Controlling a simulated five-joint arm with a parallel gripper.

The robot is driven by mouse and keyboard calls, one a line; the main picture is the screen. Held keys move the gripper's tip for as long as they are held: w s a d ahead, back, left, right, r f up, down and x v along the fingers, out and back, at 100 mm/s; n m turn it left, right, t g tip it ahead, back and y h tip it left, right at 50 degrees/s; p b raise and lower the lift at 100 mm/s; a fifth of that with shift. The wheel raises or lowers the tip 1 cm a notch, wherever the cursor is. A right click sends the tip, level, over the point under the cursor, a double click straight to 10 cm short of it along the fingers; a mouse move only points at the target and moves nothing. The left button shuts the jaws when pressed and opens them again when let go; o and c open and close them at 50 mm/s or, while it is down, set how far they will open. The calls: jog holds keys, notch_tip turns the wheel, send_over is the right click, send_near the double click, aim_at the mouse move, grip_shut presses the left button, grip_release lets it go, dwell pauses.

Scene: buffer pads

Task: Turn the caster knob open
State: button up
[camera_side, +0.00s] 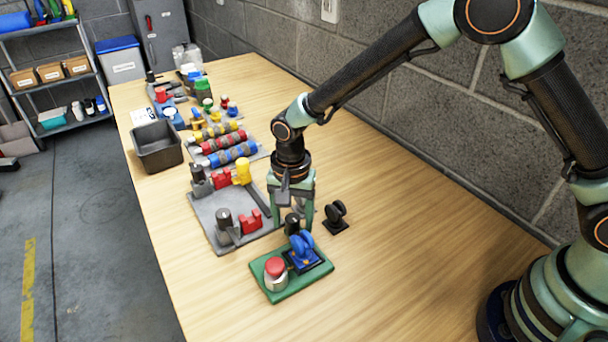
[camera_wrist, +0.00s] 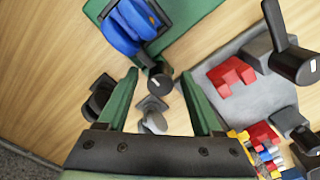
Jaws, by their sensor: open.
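A blue caster (camera_side: 304,247) stands on a dark base on a green plate (camera_side: 290,292). It also shows at the top of the wrist view (camera_wrist: 137,24). A black round-topped knob (camera_side: 291,222) stands right behind the caster, and the wrist view shows it (camera_wrist: 162,79) between my fingertips. My gripper (camera_side: 292,217) points down over the rear edge of the plate. Its two green fingers are open, one on each side of the knob, with gaps visible in the wrist view (camera_wrist: 160,74). I cannot tell whether the knob is joined to the caster.
A red button (camera_side: 275,267) sits on the plate's front left. A loose black caster (camera_side: 336,216) stands right of my gripper. A grey tray (camera_side: 205,220) with red blocks and posts lies left. Several coloured parts and a dark bin (camera_side: 157,160) stand farther back. The front right table is clear.

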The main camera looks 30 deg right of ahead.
grip_shut()
jog(key=shift+n, duration=0.8)
dwell(0.5)
jog(key=shift+n, duration=7.7)
